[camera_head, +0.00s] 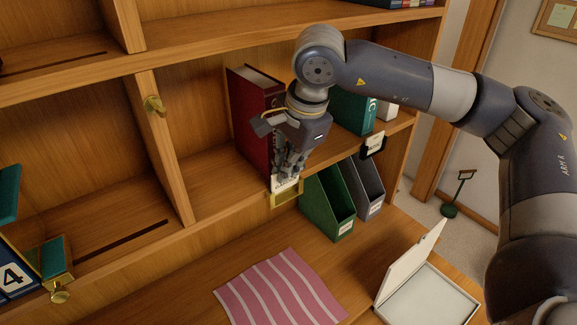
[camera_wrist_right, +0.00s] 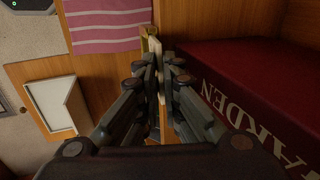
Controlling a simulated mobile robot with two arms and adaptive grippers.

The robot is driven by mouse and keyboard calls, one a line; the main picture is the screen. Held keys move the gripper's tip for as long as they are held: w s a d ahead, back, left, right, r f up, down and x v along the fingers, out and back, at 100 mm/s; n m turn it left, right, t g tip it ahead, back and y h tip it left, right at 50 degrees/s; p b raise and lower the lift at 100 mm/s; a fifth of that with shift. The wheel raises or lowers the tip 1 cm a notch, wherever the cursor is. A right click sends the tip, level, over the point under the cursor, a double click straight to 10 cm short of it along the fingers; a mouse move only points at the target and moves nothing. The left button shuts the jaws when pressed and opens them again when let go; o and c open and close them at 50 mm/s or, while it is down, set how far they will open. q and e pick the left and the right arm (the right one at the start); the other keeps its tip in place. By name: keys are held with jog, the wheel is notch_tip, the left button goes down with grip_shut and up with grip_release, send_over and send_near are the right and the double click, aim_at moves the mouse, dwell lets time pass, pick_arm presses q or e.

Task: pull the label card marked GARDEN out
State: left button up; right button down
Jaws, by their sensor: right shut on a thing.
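The label card (camera_head: 285,185) is a small pale card at the shelf's front edge, just below the dark red binder (camera_head: 252,112). The brass label holder (camera_head: 286,201) sits around or right below the card's lower part. My right gripper (camera_head: 284,176) points down and is shut on the card. In the right wrist view, the right gripper's fingertips (camera_wrist_right: 156,68) pinch the pale card (camera_wrist_right: 155,47) beside the brass holder (camera_wrist_right: 147,33). The binder (camera_wrist_right: 240,90) there shows the lettering GARDEN. The card's own writing is hidden or too small to read. My left gripper is not in view.
Green (camera_head: 325,203) and grey (camera_head: 368,187) file holders stand right of the card, below the shelf. A striped pink cloth (camera_head: 279,289) and an open white box (camera_head: 430,297) lie on the surface below. A brass knob (camera_head: 154,104) juts from the divider.

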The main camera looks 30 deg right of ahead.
jog(key=shift+w+r+p, duration=0.1)
jog(key=shift+r+p, duration=0.2)
jog(key=shift+r, duration=0.5)
jog(key=shift+w+r, duration=0.15)
jog(key=shift+r, duration=0.2)
jog(key=shift+r, duration=0.1)
jog(key=shift+p, duration=0.3)
notch_tip(320, 180, up, 9)
jog(key=p, duration=0.4)
dwell(0.5)
dwell(0.3)
